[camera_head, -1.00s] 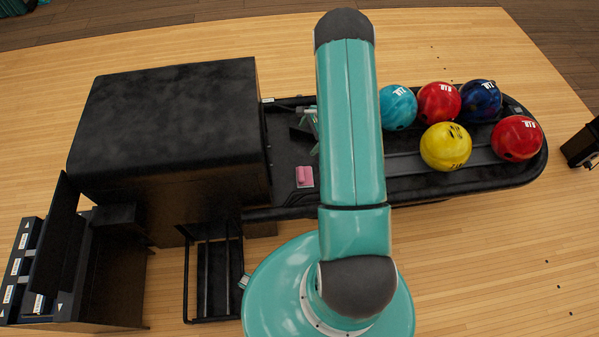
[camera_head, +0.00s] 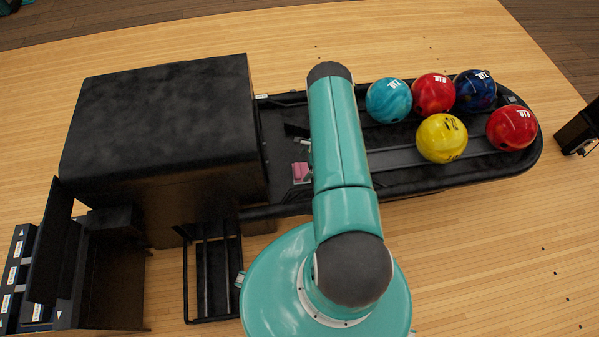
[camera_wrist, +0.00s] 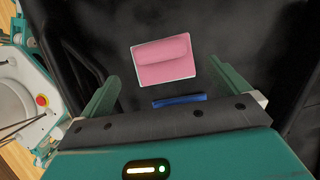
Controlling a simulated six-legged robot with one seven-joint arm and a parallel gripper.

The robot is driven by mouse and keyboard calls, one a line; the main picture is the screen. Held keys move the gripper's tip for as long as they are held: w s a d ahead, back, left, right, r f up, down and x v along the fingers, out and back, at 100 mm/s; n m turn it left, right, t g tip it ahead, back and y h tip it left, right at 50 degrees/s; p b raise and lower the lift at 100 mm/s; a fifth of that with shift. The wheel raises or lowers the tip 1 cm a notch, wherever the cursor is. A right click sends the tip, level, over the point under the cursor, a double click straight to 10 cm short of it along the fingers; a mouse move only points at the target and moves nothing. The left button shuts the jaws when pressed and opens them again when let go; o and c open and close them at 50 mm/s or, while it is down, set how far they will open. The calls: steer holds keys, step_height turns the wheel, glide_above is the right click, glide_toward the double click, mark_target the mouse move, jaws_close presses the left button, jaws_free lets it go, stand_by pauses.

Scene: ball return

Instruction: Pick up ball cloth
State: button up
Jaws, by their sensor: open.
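The ball cloth is a pink folded piece (camera_wrist: 163,60) with a pale edge below it. It lies on the black bed of the ball return and also shows in the head view (camera_head: 300,172), left of my arm. My gripper (camera_wrist: 150,88) is open in the wrist view, with its two green fingers wide apart. The cloth lies ahead of the fingertips, near the middle of the gap, and nothing is between the fingers except a small blue bar (camera_wrist: 180,100). In the head view my gripper is mostly hidden behind my arm.
Several bowling balls, including a yellow one (camera_head: 441,138) and a teal one (camera_head: 388,100), sit on the right part of the ball return (camera_head: 400,179). A tall black hood (camera_head: 160,115) stands left of the cloth. Wooden floor is clear at the lower right.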

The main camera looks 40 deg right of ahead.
mark_target(299, 169)
steer(key=x, duration=0.5)
steer(key=shift+w+a, duration=0.25)
steer(key=shift+w, duration=0.05)
steer(key=shift+c, duration=0.2)
steer(key=c, duration=0.7)
steer(key=shift+o, duration=0.2)
steer(key=shift+r, duration=0.15)
step_height(299, 169, up, 10)
steer(key=shift+f, duration=0.1)
